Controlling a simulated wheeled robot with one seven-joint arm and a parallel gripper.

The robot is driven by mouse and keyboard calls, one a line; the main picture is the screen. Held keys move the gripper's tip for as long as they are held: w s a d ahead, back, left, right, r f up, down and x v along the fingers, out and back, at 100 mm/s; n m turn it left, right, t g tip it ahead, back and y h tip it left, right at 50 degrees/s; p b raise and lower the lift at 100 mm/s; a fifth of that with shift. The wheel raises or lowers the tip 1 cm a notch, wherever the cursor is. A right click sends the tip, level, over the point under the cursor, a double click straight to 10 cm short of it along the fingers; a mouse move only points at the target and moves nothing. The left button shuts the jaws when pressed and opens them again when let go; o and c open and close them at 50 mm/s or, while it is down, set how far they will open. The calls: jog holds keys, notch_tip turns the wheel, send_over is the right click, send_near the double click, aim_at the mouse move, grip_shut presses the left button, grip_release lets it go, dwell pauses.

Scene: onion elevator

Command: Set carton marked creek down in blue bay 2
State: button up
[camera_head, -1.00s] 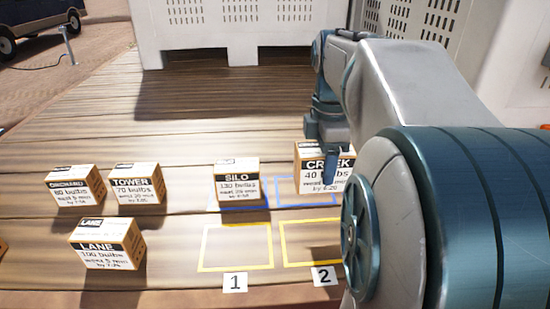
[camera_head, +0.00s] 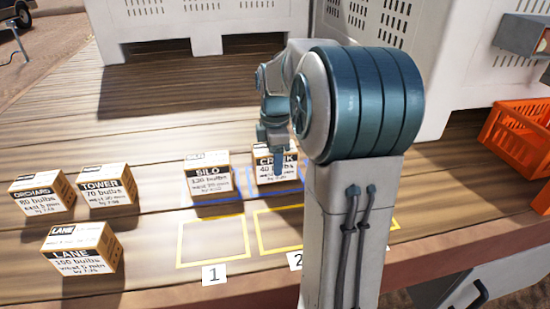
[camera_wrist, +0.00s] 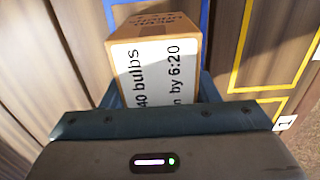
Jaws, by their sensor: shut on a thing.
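The carton marked creek (camera_head: 266,177) is white-labelled with brown sides, reading 40 bulbs. My gripper (camera_head: 277,158) is shut on it from above. In the wrist view the carton (camera_wrist: 155,75) sits between my two fingers (camera_wrist: 158,92). The carton is upright at blue bay 2 (camera_head: 305,180), behind the yellow bay numbered 2. Blue outline shows beside it in both views. My arm hides part of this bay, and I cannot tell whether the carton touches the boards.
The silo carton (camera_head: 209,183) stands close on the left in blue bay 1. Orchard (camera_head: 40,199), tower (camera_head: 105,192) and lane (camera_head: 82,256) cartons stand farther left. Yellow bay 1 (camera_head: 213,242) is empty. An orange crate (camera_head: 520,140) is at right; white bins stand behind.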

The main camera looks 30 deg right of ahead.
jog(key=shift+f, duration=0.3)
jog(key=shift+f, duration=0.1)
jog(key=o, duration=1.3)
